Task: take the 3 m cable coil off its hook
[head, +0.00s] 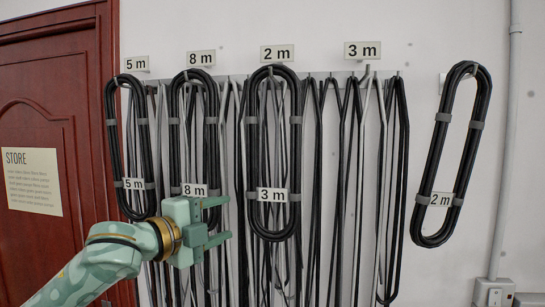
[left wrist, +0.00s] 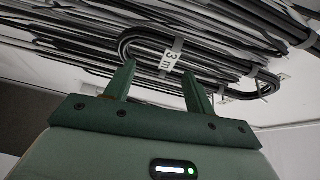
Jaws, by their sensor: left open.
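The black cable coil tagged 3 m (head: 296,150) hangs upright on the wall rail, under the sign reading 2 m (head: 277,54). Its tag (head: 272,195) is at its lower part. In the left wrist view the same coil (left wrist: 150,36) and its 3 m tag lie just beyond my fingertips. My left gripper (head: 226,219) is open and empty, left of the coil's lower end and in front of the 8 m coil's bottom. In the left wrist view my gripper (left wrist: 160,72) has nothing between its fingers. The hook behind the coil's top is hard to make out. My right gripper is out of view.
Coils tagged 5 m (head: 112,137) and 8 m (head: 174,137) hang to the left. A coil tagged 2 m (head: 436,157) hangs alone at the right. Loose cables (head: 403,140) hang under the 3 m sign (head: 362,49). A red door (head: 85,130) is at left.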

